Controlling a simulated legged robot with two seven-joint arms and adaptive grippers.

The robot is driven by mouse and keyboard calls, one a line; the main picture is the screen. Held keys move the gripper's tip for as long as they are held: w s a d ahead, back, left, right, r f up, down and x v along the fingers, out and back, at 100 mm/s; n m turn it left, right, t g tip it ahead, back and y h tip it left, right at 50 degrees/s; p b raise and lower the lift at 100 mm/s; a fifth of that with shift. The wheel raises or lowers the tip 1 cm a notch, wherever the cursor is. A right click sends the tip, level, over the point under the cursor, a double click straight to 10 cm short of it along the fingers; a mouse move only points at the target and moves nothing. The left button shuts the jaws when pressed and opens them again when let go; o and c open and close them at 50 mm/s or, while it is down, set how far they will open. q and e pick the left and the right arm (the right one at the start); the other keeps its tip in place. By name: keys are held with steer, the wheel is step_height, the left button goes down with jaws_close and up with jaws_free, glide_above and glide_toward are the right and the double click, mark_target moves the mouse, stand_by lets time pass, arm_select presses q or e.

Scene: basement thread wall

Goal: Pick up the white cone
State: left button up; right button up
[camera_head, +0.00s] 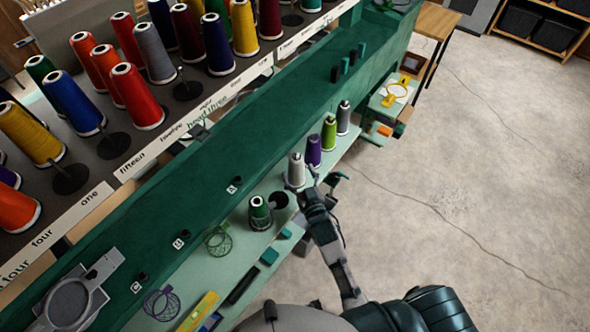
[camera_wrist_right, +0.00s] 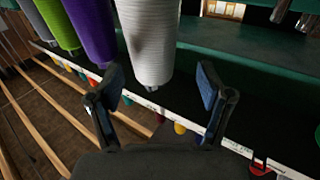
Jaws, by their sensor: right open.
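The white cone (camera_head: 296,169) stands upright on the pale green shelf, at the near end of a row with purple, green and grey cones. My right gripper (camera_head: 308,182) is open right beside it, and its fingers partly cover the cone's lower part in the head view. In the right wrist view the white cone (camera_wrist_right: 149,38) hangs large between and beyond the two spread fingers (camera_wrist_right: 160,78), with a gap to each side. I cannot tell whether either finger touches it. My left gripper is not in view.
The purple cone (camera_head: 313,151) is close beside the white one, then the green cone (camera_head: 329,133) and grey cone (camera_head: 343,118). A dark green cone (camera_head: 260,213) and a dark round spot (camera_head: 278,200) are nearer. A thread rack fills the upper left. Open floor (camera_head: 470,190) lies right.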

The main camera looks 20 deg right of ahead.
mark_target(300, 170)
steer(key=w, duration=0.3)
steer(key=w+f, duration=0.1)
steer(key=shift+w+d+p, duration=0.3)
steer(key=shift+w+d, duration=0.05)
steer(key=shift+d, duration=0.05)
steer(key=shift+s+a+r, duration=0.1)
steer(key=c, duration=0.5)
steer(key=shift+a, duration=0.15)
steer(key=c, duration=0.9)
steer(key=shift+o, duration=0.2)
step_height(300, 170, up, 10)
